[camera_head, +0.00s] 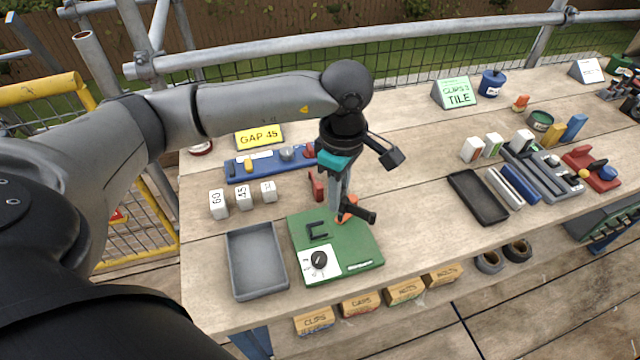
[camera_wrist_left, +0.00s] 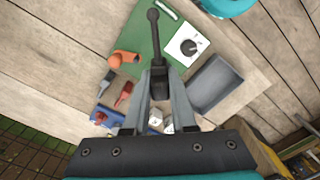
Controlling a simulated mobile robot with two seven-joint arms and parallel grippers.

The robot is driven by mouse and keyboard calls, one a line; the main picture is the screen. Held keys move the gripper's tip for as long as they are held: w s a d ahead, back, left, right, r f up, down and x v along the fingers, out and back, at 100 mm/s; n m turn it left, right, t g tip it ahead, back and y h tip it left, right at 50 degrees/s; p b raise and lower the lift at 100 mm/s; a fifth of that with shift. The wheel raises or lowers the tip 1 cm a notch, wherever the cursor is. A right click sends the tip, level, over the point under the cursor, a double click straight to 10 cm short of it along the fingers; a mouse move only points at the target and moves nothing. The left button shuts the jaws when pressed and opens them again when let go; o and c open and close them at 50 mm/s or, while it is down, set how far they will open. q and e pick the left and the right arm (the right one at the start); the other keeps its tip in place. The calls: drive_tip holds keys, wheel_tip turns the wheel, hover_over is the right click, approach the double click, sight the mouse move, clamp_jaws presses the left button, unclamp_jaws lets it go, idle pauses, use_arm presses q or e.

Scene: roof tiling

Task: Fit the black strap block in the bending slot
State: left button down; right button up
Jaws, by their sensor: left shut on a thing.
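My left gripper (camera_head: 343,208) points down over the back right part of the green board (camera_head: 365,254). It is shut on a black piece (camera_head: 358,212) with a rod and ball end, which also shows between the fingers in the left wrist view (camera_wrist_left: 157,50). I take this piece to be the black strap block. A black U-shaped part (camera_head: 317,231) sits on the board to the left of the gripper; I cannot tell whether it is the bending slot. A white plate with a black knob (camera_head: 319,260) lies at the board's front left. My right gripper is not in view.
An orange part (camera_head: 347,203) is close by the gripper, and a red part (camera_head: 317,186) stands behind the board. An empty grey tray (camera_head: 232,262) is to the left. White number blocks (camera_head: 243,196) and a blue rack (camera_head: 236,168) stand behind. Bare wood lies right of the board.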

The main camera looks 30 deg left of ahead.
use_arm(q)
drive_tip(key=shift+w+a+f+n+b, duration=0.1)
drive_tip(key=shift+a+f+n+b, duration=0.5)
drive_tip(key=shift+f+n, duration=1)
drive_tip(key=shift+w+a+f+n+b, duration=0.1)
drive_tip(key=shift+a+f+n+b, duration=0.1)
drive_tip(key=shift+a+f+n, duration=1.05)
drive_tip(key=shift+w+a+f+n+b, duration=0.1)
drive_tip(key=shift+a+f+n+b, duration=0.3)
drive_tip(key=shift+f+n, duration=1.55)
drive_tip(key=shift+f+b, duration=0.85)
drive_tip(key=shift+f+b, duration=0.5)
drive_tip(key=c, duration=0.7)
unclamp_jaws()
drive_tip(key=shift+o, duration=0.2)
